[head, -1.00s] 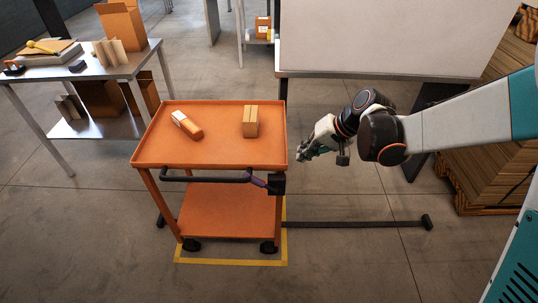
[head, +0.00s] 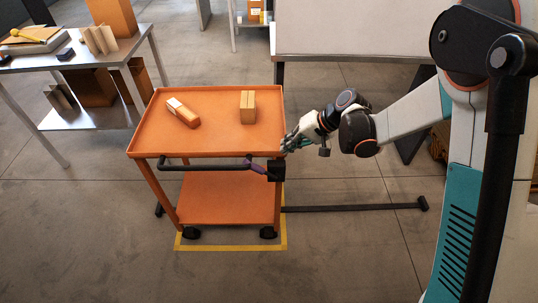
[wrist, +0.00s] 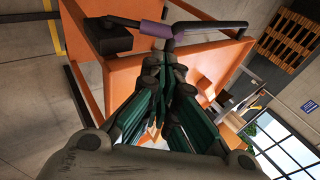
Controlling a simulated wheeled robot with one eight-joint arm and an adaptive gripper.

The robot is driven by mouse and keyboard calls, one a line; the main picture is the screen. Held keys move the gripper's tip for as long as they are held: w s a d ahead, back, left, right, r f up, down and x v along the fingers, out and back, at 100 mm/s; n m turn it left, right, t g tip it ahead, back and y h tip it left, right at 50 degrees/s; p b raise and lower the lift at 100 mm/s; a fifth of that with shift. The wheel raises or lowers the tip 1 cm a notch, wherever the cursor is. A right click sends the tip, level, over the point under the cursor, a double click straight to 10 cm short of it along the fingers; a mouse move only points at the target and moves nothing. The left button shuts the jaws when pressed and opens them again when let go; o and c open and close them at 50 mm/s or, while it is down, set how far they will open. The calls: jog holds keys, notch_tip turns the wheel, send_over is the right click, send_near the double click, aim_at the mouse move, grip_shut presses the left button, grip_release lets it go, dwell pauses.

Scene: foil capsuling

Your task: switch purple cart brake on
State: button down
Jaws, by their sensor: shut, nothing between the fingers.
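The orange cart (head: 222,140) stands on the floor with a black push handle (head: 205,167) along its near side. A short purple brake lever (head: 259,168) runs from a black block (head: 276,171) at the near right corner toward the handle. The lever (wrist: 157,29) and block (wrist: 108,40) show at the top of the wrist view. My gripper (head: 287,146) is shut and empty at the cart's right edge, slightly above and right of the lever. In the wrist view my closed fingers (wrist: 170,68) lie below the lever, with no clear contact.
Yellow tape (head: 230,248) marks the floor around the cart. A metal table (head: 100,58) stands at left, a white board (head: 350,30) behind. A black floor bar (head: 350,208) extends right of the cart.

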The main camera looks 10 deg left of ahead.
jog(key=b+x, duration=0.5)
jog(key=x, duration=0.8)
jog(key=shift+a+f, duration=0.2)
jog(key=shift+f, duration=0.15)
jog(key=shift+s+a+f+h+p, duration=0.2)
jog(key=shift+a+h+p, duration=0.3)
jog(key=shift+h, duration=0.3)
jog(key=shift+a+f+t+h, duration=0.15)
jog(key=shift+t+h, duration=0.15)
jog(key=shift+h, duration=0.4)
jog(key=w+d+p+v, duration=0.1)
jog(key=p+v, duration=0.4)
jog(key=v, duration=0.8)
jog(key=shift+s+d, duration=0.25)
jog(key=shift+d, duration=0.45)
jog(key=shift+f, duration=0.1)
